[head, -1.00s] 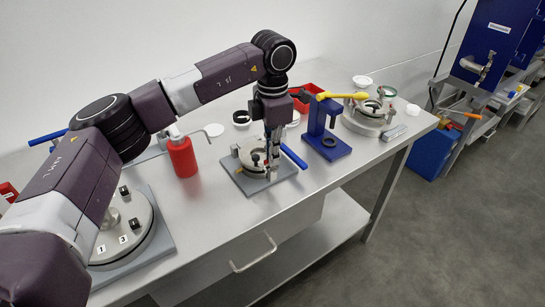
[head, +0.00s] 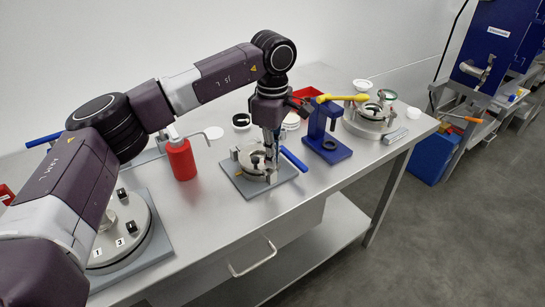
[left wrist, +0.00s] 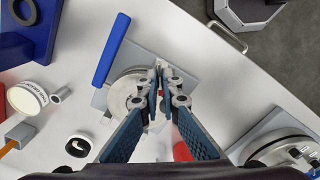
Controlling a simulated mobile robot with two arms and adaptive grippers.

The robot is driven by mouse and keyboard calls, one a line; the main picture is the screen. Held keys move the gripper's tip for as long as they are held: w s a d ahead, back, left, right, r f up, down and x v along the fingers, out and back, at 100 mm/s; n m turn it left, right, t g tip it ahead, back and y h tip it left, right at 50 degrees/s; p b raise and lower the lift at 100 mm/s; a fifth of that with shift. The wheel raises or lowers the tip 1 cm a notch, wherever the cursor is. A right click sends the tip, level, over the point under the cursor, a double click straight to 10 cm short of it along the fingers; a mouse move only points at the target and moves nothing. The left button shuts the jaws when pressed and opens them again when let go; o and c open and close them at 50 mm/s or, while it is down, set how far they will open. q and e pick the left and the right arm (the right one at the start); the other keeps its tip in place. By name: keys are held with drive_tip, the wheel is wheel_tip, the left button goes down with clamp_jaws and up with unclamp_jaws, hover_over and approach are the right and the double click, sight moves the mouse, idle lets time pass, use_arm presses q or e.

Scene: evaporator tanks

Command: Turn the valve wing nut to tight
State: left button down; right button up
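The valve unit is a round metal body (head: 247,160) on a grey square plate (head: 240,182), with a blue handle (head: 293,159) on its right. The blue handle also shows in the left wrist view (left wrist: 111,50), left of the fingers. My left gripper (head: 270,154) points down over the middle of this unit. In the left wrist view its fingertips (left wrist: 162,78) are close together above the round body. The wing nut cannot be made out clearly; the fingers cover that spot. Whether they hold it cannot be told. My right gripper is not in view.
A red bottle (head: 181,160) with a bent spout stands to the left. A blue press stand (head: 326,147) with a yellow lever (head: 342,98) is close on the right. Another clamp fixture (head: 370,124) is beyond it. The front table strip is clear.

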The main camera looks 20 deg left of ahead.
use_arm(q)
drive_tip(key=shift+w+r+m, duration=0.1)
drive_tip(key=shift+r+m, duration=0.05)
drive_tip(key=shift+m, duration=0.15)
idle(0.4)
drive_tip(key=c, duration=2.2)
unclamp_jaws()
drive_tip(key=shift+o, duration=0.2)
wheel_tip(320, 180, up, 12)
